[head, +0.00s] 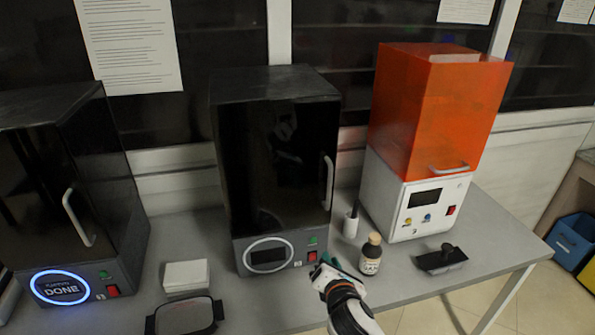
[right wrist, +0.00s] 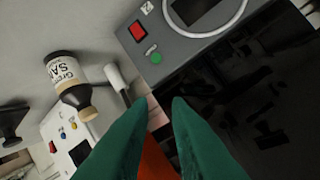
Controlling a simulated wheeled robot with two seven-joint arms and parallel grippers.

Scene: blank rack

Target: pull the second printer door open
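The middle printer (head: 265,150) is a black box with a glossy dark door, which looks shut. Its pale vertical handle (head: 328,183) is at the door's right edge. Its grey base has a ringed screen, a green button and a red switch. My right gripper (head: 325,268) is low in front of the base's right corner, below the handle and apart from it. In the right wrist view its green fingers (right wrist: 162,100) are spread with nothing between them. The printer's dark door (right wrist: 265,110) shows there upside down; I cannot make out the handle. My left gripper is not in view.
A brown bottle (head: 370,254) and a white-handled tool (head: 351,222) stand close right of my gripper. An orange-topped printer (head: 432,120) is at right, with a black scraper (head: 441,259) before it. A black printer (head: 70,190) reading DONE is at left. A white box (head: 186,276) and dark tray (head: 185,316) lie in front.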

